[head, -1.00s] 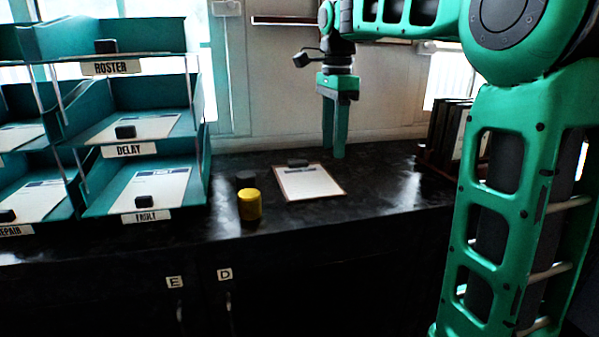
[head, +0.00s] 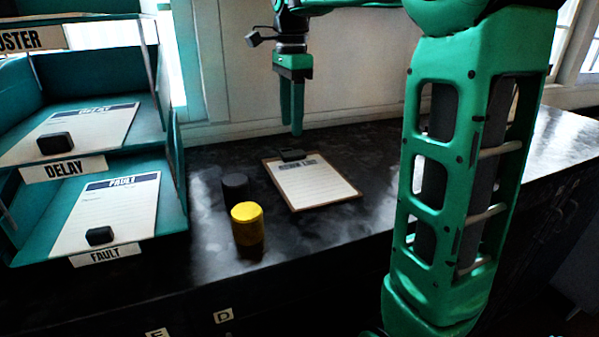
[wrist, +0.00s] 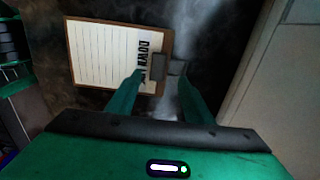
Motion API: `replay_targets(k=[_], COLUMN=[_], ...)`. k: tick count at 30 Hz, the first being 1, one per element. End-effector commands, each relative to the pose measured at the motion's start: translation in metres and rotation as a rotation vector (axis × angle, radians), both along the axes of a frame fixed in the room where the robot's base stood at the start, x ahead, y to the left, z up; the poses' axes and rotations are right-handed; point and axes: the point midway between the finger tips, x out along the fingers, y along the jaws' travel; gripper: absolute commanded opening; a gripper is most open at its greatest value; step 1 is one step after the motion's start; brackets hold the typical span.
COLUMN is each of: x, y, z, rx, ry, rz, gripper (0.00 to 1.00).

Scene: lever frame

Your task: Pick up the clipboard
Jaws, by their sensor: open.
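The clipboard (head: 312,186) lies flat on the dark counter, with a brown board, a white lined sheet and a dark block-like clip (head: 291,155) at its far edge. In the wrist view the clipboard (wrist: 105,55) is at the upper left, with its clip (wrist: 158,67) toward the fingers and part of a printed heading showing. My gripper (head: 294,132) points down above the clip end, open and empty. In the wrist view the fingers of my gripper (wrist: 158,80) stand apart, with the clip seen between and beyond their tips. The exact height gap is hard to tell.
A yellow cylinder (head: 247,225) and a dark cylinder (head: 235,187) stand on the counter (head: 340,235) left of the clipboard. A teal tray rack (head: 160,215) with papers labelled DELAY and FAULT is at the left. The wall is close behind my gripper.

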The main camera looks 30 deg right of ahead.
Motion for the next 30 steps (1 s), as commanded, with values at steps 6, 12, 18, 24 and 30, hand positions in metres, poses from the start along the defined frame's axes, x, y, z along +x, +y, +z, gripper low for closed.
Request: replay_targets(k=[6,12,18,24,30], x=[-0.001,-0.002,-0.003,-0.002,-0.002], y=[-0.001,-0.002,-0.002,-0.002,-0.002], z=[-0.022,-0.04,-0.067,-0.075,-0.075], rx=[0.0,0.0,0.0,-0.001,-0.001], ry=[0.0,0.003,0.003,0.0,0.0], rz=[-0.001,-0.003,-0.002,-0.002,-0.002], gripper=[0.47,0.47,0.47,0.47,0.37])
